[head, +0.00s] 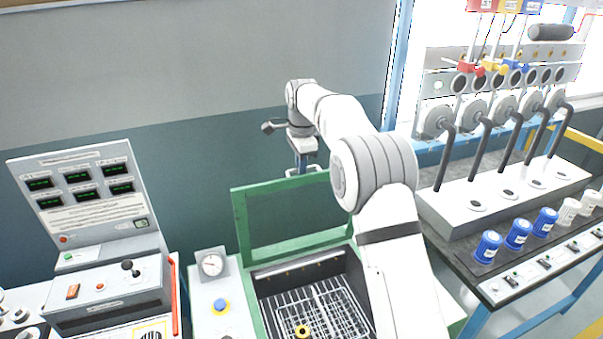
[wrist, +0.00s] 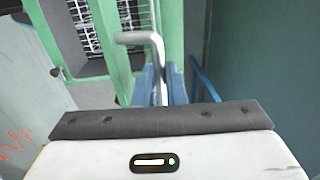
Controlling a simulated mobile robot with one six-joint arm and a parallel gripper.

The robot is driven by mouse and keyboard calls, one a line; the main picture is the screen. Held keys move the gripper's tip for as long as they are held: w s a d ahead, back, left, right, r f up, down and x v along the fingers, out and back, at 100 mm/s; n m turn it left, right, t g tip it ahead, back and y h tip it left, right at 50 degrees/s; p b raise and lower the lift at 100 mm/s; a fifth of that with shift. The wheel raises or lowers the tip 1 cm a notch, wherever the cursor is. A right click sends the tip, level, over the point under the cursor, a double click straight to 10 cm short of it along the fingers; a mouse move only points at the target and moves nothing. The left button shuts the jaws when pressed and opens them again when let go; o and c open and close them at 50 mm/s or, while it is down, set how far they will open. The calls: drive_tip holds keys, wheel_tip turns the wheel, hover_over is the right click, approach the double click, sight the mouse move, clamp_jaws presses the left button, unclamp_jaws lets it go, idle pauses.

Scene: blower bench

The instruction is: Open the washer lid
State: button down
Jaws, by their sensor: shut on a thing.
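The washer lid (head: 242,222) is a green frame that stands raised at the back of the washer, its upper edge well above the tub. The open tub (head: 262,284) shows a wire basket (head: 318,312) inside, with a yellow ring-shaped part (head: 302,331) in it. My gripper (head: 302,165) is at the lid's top edge, its blue fingers shut on the metal lid handle (head: 296,173). In the wrist view the bent silver handle (wrist: 140,37) runs between the blue fingers (wrist: 160,85), with the green lid frame (wrist: 172,28) beside it. My arm hides the right part of the washer.
A gauge panel with a blue button (head: 221,306) is left of the tub. A control console (head: 90,195) with displays stands farther left. On the right a blower bench (head: 500,200) holds several hoses and blue and white capped jars. A wall is close behind the lid.

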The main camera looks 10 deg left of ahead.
drive_tip(key=shift+w+a+f, duration=0.5)
drive_tip(key=shift+w, duration=0.05)
drive_tip(key=c, duration=1.8)
unclamp_jaws()
drive_tip(key=shift+o, duration=0.6)
drive_tip(key=shift+w+a+f, duration=0.15)
drive_tip(key=shift+w+a, duration=0.1)
drive_tip(key=shift+o, duration=1)
drive_tip(key=shift+s+d+r, duration=0.1)
drive_tip(key=shift+d+r, duration=0.15)
drive_tip(key=shift+r, duration=0.1)
